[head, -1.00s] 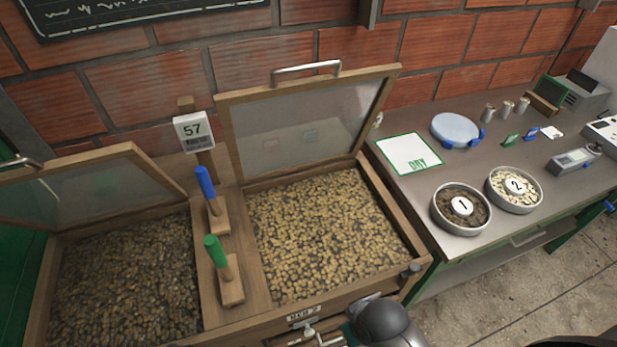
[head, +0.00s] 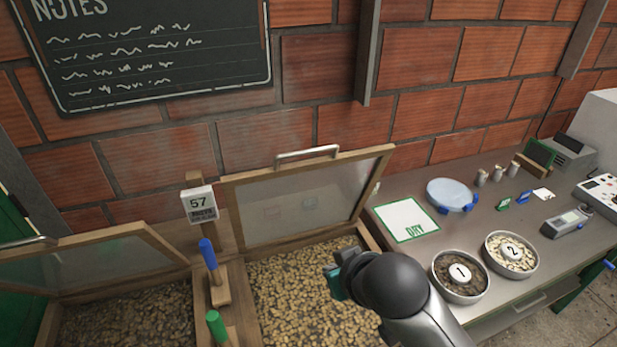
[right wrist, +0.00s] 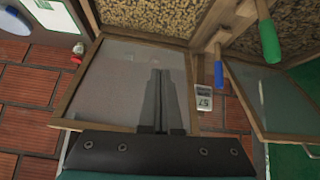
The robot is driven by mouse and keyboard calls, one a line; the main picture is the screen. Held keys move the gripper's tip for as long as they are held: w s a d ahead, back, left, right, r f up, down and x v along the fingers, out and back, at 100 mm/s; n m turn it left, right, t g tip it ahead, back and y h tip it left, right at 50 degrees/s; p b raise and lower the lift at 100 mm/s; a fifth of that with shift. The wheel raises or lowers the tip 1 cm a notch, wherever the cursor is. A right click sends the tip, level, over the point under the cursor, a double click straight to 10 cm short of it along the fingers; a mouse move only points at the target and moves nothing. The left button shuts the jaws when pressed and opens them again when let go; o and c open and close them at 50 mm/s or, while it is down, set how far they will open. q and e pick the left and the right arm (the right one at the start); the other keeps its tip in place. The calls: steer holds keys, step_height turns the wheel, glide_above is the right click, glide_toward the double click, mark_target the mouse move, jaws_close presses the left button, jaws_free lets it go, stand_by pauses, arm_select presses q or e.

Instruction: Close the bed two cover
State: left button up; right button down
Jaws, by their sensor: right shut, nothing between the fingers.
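The bed two cover (head: 295,205) is a wood-framed clear panel with a metal handle (head: 307,153) on its top edge. It stands open, tilted up toward the brick wall, behind the bed of pale beans (head: 290,290). My right gripper (head: 335,278) is over the right part of this bed, in front of the cover, shut and empty. In the right wrist view the shut fingers (right wrist: 160,78) show against the cover's panel (right wrist: 110,85); I cannot tell whether they touch it. My left gripper is not in view.
The left bed's cover (head: 95,262) also stands open over darker beans. A bench (head: 400,260) with bowls and a DRY card is at right.

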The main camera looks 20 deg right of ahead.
steer(key=w+r+t, duration=0.3)
steer(key=w+r, duration=0.6)
steer(key=r, duration=0.1)
steer(key=m+t, duration=0.1)
steer(key=t, duration=0.2)
glide_toward(308, 153)
steer(key=w+r, duration=0.4)
steer(key=p+x, duration=0.1)
steer(key=x, duration=0.8)
steer(key=shift+f, duration=0.1)
steer(key=shift+f+p, duration=0.25)
steer(key=shift+p, duration=0.05)
steer(key=shift+s+f+p, duration=0.25)
steer(key=shift+s+f, duration=0.2)
steer(key=shift+s, duration=0.3)
steer(key=shift+s+f+p, duration=0.2)
steer(key=shift+s+f, duration=0.25)
steer(key=shift+s, duration=0.35)
